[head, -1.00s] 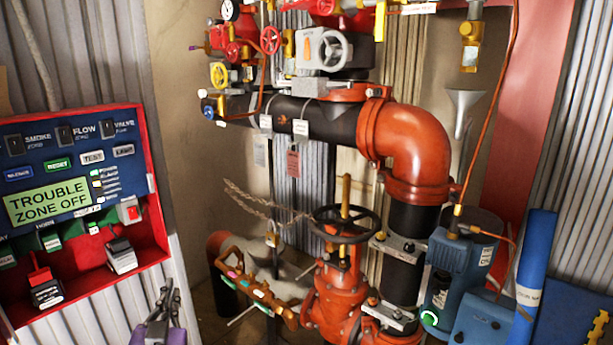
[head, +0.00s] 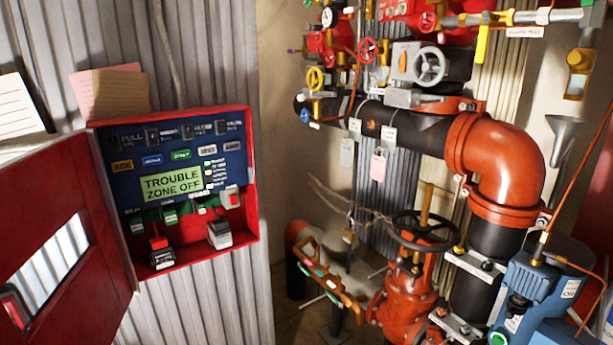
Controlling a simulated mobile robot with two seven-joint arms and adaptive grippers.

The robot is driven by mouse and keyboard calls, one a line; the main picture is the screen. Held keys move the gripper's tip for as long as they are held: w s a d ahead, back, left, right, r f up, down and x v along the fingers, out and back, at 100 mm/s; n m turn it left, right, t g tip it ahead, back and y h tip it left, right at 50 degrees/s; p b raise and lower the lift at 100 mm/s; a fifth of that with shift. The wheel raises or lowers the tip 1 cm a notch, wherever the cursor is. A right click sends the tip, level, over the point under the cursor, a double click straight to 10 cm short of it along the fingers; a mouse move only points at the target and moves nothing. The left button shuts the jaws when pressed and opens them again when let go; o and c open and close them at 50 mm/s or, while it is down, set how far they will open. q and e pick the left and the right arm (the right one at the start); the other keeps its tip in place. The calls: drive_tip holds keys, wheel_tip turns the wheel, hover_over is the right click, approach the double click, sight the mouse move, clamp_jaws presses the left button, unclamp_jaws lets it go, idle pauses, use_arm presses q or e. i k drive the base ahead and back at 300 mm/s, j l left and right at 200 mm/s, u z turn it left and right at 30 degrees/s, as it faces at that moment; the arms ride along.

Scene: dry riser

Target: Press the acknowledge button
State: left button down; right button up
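The red fire alarm panel (head: 254,200) is on the corrugated wall at the left, with its door (head: 75,270) swung open to the left. Its blue face has a row of small buttons: an amber one (head: 122,166) at the far left, a blue one (head: 152,160), a green one (head: 181,155) and two pale ones to the right. The amber button's lettering is too small to read surely, so I cannot confirm which is acknowledge. The green display (head: 172,184) below reads "TROUBLE ZONE OFF". Neither of my grippers is in view.
The open door stands out at the panel's left. Papers (head: 110,92) hang above it. Orange and black pipework (head: 497,165), a valve handwheel (head: 425,228) and a blue pump-like unit (head: 540,285) fill the right side. The space before the panel's face looks clear.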

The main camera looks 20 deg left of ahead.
sight(128, 163)
drive_tip(key=u, duration=1.55)
drive_tip(key=i+l, duration=0.15)
drive_tip(key=l, duration=0.2)
drive_tip(key=i+u, duration=0.05)
